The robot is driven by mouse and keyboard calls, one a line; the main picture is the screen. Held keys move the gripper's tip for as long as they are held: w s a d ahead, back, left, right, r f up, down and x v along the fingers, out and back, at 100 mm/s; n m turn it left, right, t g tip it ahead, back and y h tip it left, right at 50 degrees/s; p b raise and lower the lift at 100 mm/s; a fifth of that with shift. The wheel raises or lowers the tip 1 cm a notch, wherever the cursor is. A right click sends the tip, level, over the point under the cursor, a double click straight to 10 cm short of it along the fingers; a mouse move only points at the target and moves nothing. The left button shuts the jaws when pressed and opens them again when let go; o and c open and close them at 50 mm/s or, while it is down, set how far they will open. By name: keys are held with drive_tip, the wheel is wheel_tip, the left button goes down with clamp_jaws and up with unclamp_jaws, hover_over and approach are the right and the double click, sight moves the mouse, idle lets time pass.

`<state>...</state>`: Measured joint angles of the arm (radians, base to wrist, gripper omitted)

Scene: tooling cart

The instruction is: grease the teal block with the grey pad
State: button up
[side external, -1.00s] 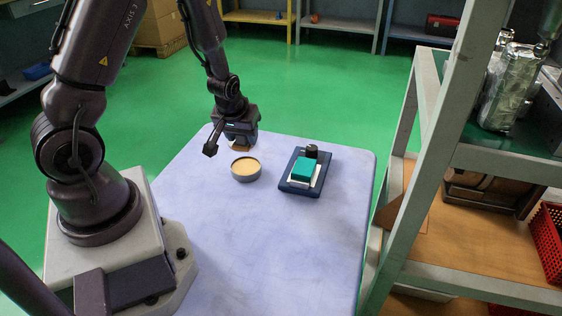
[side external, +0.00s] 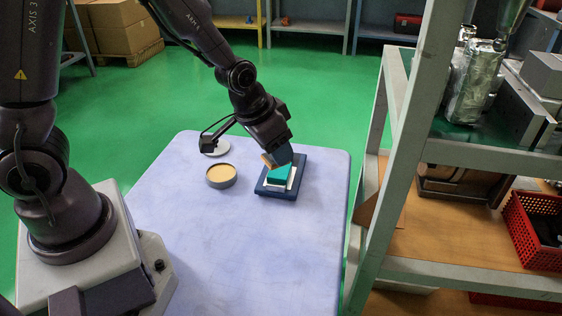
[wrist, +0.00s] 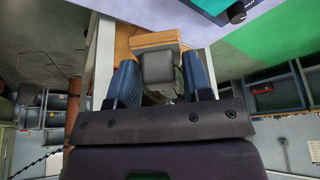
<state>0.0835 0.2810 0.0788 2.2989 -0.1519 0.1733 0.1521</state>
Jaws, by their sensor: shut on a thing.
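A teal edge also shows at the top of the wrist view (wrist: 213,6). My gripper (side external: 274,157) is tilted over the block's back left side. In the wrist view its blue fingers are shut on the grey pad (wrist: 158,68), a grey piece with a tan slab (wrist: 155,40) at its far end. The tan end shows close to the block in the side view; I cannot tell whether they touch. My gripper partly hides the block.
A round tin (side external: 221,176) with tan contents stands left of the tray. A metal shelf (side external: 393,175) stands close on the right. The table's front part (side external: 235,260) is clear.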

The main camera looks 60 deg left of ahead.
sight(286, 167)
drive_tip(key=w+a+f+n+g+y, duration=0.1)
drive_tip(key=w+a+f+n+y, duration=0.2)
drive_tip(key=w+a+n, duration=0.55)
drive_tip(key=shift+n, duration=0.55)
drive_tip(key=shift+s+d+f, duration=0.1)
drive_tip(key=shift+d+f, duration=0.1)
drive_tip(key=shift+f, duration=1.65)
drive_tip(key=shift+s+d+f, duration=0.1)
drive_tip(key=shift+d+f, duration=0.1)
drive_tip(key=shift+f, duration=1.6)
drive_tip(key=shift+s+a+f, duration=0.4)
drive_tip(key=shift+a+f, duration=0.05)
drive_tip(key=shift+c, duration=0.2)
drive_tip(key=shift+s+a, duration=1)
drive_tip(key=shift+s, duration=0.05)
drive_tip(key=shift+w+d, duration=1.4)
drive_tip(key=shift+s+d, duration=0.1)
drive_tip(key=shift+d, duration=0.2)
drive_tip(key=shift+s+a, duration=1.4)
drive_tip(key=shift+w+d, duration=1.15)
drive_tip(key=shift+w+d+r, duration=0.15)
drive_tip(key=shift+r, duration=0.45)
drive_tip(key=shift+w+d+r, duration=0.1)
drive_tip(key=shift+r, duration=3.3)
